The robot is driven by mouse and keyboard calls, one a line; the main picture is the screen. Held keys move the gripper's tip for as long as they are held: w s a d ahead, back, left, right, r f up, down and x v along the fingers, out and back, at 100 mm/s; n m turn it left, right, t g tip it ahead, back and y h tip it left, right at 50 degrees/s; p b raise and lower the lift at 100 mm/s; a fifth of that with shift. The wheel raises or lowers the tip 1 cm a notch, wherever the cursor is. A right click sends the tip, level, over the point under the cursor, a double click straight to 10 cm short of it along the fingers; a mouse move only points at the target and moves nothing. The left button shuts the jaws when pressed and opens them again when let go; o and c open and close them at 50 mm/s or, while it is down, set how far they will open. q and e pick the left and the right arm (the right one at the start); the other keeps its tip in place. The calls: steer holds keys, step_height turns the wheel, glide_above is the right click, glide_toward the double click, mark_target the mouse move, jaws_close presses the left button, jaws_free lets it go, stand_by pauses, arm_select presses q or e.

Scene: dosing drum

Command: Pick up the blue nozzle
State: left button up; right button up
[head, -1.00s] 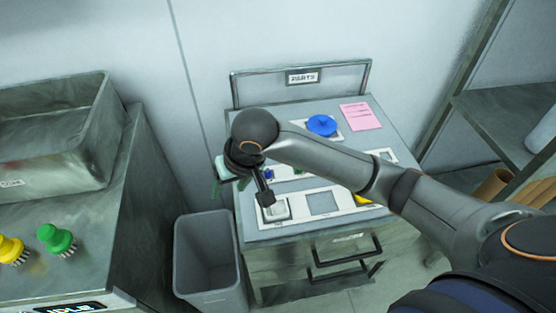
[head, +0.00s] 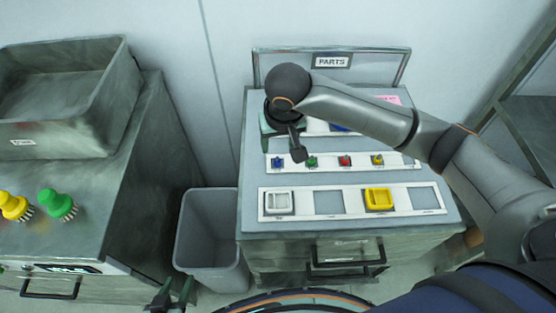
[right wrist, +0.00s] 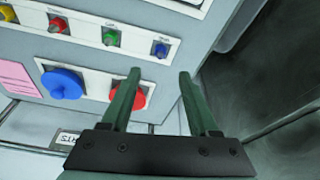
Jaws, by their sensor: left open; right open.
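The small blue nozzle (head: 277,162) stands at the left end of a white strip, in a row with a green nozzle (head: 312,162), a red nozzle (head: 345,161) and a yellow nozzle (head: 377,160). In the right wrist view the blue nozzle (right wrist: 160,49) is just beyond the gap between my fingertips, not between them. My right gripper (right wrist: 158,75) is open and empty above the parts bench; in the head view my right arm partly hides it. My left gripper (head: 172,291) is open at the bottom edge of the head view, away from the bench.
The PARTS bench (head: 225,231) holds a white part (head: 279,203) and a yellow part (head: 379,199) in front. Larger blue (right wrist: 62,83) and red (right wrist: 128,96) parts lie behind the nozzles. A grey bin (head: 208,235) stands left of the bench, beside a metal counter (head: 110,200).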

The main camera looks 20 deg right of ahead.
mark_target(278, 158)
steer(key=x, duration=0.6)
steer(key=shift+s+f, duration=0.15)
steer(key=shift+f, duration=0.3)
jaws_close()
